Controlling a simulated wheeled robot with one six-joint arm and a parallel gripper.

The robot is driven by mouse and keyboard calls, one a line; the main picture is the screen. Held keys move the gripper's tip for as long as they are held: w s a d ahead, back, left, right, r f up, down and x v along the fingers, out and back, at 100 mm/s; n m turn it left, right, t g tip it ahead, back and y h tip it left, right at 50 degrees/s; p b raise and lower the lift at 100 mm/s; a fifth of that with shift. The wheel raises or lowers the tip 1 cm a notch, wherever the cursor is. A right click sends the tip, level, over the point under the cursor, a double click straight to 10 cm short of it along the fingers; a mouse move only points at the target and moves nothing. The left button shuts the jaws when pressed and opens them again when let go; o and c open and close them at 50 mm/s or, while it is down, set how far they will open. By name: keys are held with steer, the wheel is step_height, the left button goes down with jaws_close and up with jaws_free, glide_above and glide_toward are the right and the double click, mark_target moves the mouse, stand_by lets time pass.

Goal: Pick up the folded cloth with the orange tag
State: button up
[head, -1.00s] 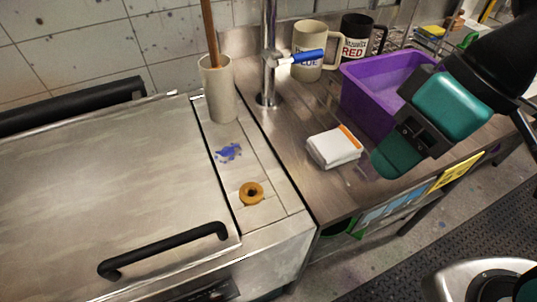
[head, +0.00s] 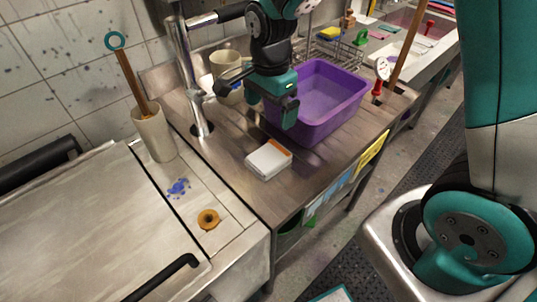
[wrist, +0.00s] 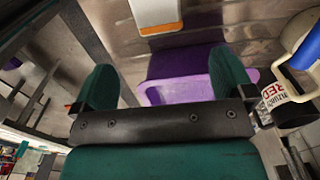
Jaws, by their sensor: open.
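The folded cloth (head: 268,160) is white with an orange tag along its far edge. It lies flat on the steel bench, in front of the purple tub. In the wrist view the cloth (wrist: 153,10) shows at the top edge, partly cut off, with its orange tag toward my fingers. My gripper (head: 272,104) is open and empty, above the bench behind the cloth and by the tub's left side. In the wrist view my gripper (wrist: 164,82) has its two teal fingers wide apart, with the cloth beyond them and not between them.
The purple tub (head: 325,122) stands close to my gripper on the right. A faucet (head: 187,75) and a pale mug (head: 225,65) stand to the left. A dark mug (wrist: 292,112) shows in the wrist view. A pale holder (head: 154,135) with a wooden-handled tool stands further left.

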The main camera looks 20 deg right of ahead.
mark_target(271, 154)
step_height(271, 154, down, 10)
steer(key=shift+f+p, duration=0.1)
steer(key=shift+p, duration=0.75)
steer(key=shift+s+f+p, duration=0.15)
steer(key=shift+f+p, duration=0.35)
steer(key=shift+f, duration=0.8)
steer(key=shift+s+f+p, duration=0.15)
steer(key=shift+f+p, duration=0.35)
steer(key=shift+f, duration=0.8)
steer(key=shift+c, duration=0.5)
steer(key=c, duration=0.7)
